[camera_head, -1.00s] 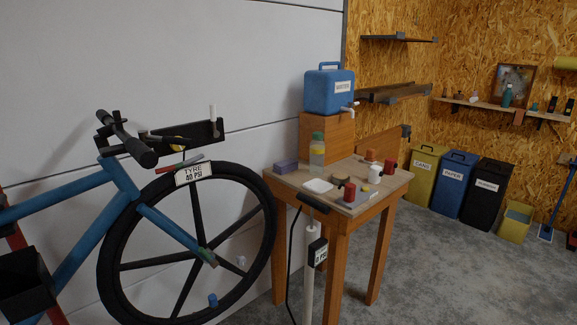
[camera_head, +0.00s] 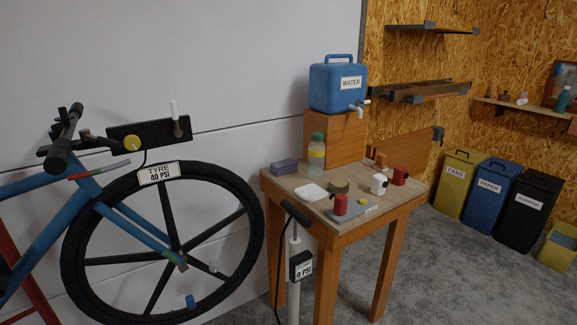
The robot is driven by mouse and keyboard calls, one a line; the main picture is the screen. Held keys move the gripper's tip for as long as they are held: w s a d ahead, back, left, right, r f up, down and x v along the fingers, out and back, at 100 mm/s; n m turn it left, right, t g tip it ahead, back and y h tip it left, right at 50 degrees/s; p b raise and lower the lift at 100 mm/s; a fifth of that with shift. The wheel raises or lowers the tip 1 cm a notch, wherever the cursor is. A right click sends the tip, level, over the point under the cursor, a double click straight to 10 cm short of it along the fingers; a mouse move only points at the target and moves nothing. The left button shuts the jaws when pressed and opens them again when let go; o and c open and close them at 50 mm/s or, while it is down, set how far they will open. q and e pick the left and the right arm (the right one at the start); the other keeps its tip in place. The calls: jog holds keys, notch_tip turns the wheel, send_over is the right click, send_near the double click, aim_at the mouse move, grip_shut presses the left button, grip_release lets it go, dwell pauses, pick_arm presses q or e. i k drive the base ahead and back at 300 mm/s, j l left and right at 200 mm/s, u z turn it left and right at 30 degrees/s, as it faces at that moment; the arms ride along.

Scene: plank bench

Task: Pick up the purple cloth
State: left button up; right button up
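The purple cloth (camera_head: 285,167) is a small folded block lying flat at the back left corner of the wooden bench top (camera_head: 282,182). It lies left of a clear bottle with a green cap (camera_head: 316,158) and behind a white dish (camera_head: 311,192). Nothing covers it. Neither of my grippers shows in the head view.
A blue water container (camera_head: 338,90) stands on a wooden box behind the bench. Red and white items and a grey tray (camera_head: 350,209) crowd the bench's right half. A pump (camera_head: 296,250) stands in front; a blue bicycle (camera_head: 60,222) is left. Bins stand right.

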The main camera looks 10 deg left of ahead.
aim_at(290, 165)
jog(key=i+l+u, duration=0.1)
jog(key=l, duration=0.25)
jog(key=i+l, duration=0.2)
jog(key=l, duration=0.2)
jog(key=i+l+u, duration=0.15)
jog(key=l, duration=0.2)
jog(key=i+l, duration=0.15)
jog(key=l, duration=0.25)
jog(key=i+l+u, duration=0.15)
jog(key=l, duration=0.25)
